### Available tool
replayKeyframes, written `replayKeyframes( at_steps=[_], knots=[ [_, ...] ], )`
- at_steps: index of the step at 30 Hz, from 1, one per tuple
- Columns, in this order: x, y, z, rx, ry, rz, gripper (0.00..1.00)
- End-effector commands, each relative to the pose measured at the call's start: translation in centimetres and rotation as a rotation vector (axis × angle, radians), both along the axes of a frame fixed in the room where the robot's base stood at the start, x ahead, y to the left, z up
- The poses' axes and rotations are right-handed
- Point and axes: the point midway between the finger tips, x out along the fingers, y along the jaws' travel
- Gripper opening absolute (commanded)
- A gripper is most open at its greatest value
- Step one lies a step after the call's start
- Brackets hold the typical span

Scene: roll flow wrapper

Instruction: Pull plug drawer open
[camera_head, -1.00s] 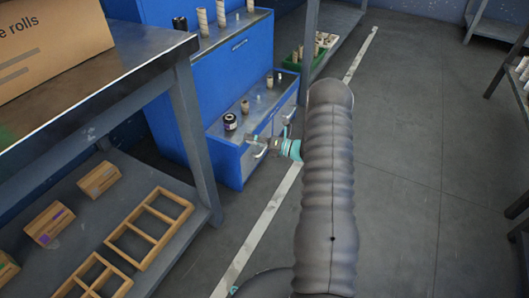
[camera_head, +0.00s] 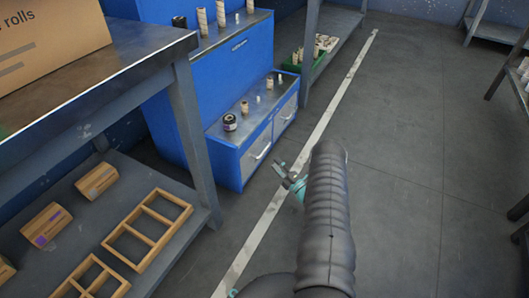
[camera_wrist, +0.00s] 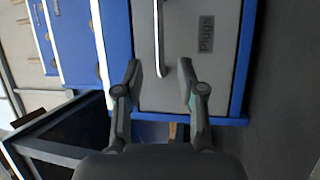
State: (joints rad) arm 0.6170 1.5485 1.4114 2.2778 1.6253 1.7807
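The drawer labelled "Plugs" (camera_wrist: 210,70) fills the middle of the wrist view, turned sideways. It matches the left grey drawer front (camera_head: 252,162) of the low blue cabinet in the head view, and it looks flush with the cabinet. Its pale bar handle (camera_wrist: 159,40) runs up and down in the wrist view and also shows in the head view (camera_head: 264,152). My gripper (camera_wrist: 160,78) is open and empty, its fingertips apart on either side of the handle's line. In the head view my gripper (camera_head: 284,174) is in front of the cabinet, apart from the handle.
A second grey drawer (camera_head: 285,116) is beside it to the right. Several small rolls and plugs stand on the cabinet top (camera_head: 218,128). A grey workbench (camera_head: 150,65) with a lower shelf stands to the left. The floor (camera_head: 400,200) to the right is clear.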

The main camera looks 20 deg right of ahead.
Motion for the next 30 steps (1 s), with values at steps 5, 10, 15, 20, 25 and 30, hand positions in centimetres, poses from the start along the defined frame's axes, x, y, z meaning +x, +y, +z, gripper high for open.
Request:
replayKeyframes(
  at_steps=[5,10,15,20,25,30],
  knots=[
    [3.3,1.0,0.6,-0.002,-0.003,0.003,0.39],
    [6.1,1.8,1.1,-0.002,-0.002,0.004,0.39],
    [8.0,2.2,1.4,-0.002,-0.001,0.002,0.39],
    [8.9,2.5,1.6,0.000,-0.001,0.002,0.39],
    [9.0,2.5,1.7,0.000,0.000,0.001,0.39],
    [9.0,2.5,1.7,0.000,0.000,0.001,0.29]
  ],
)
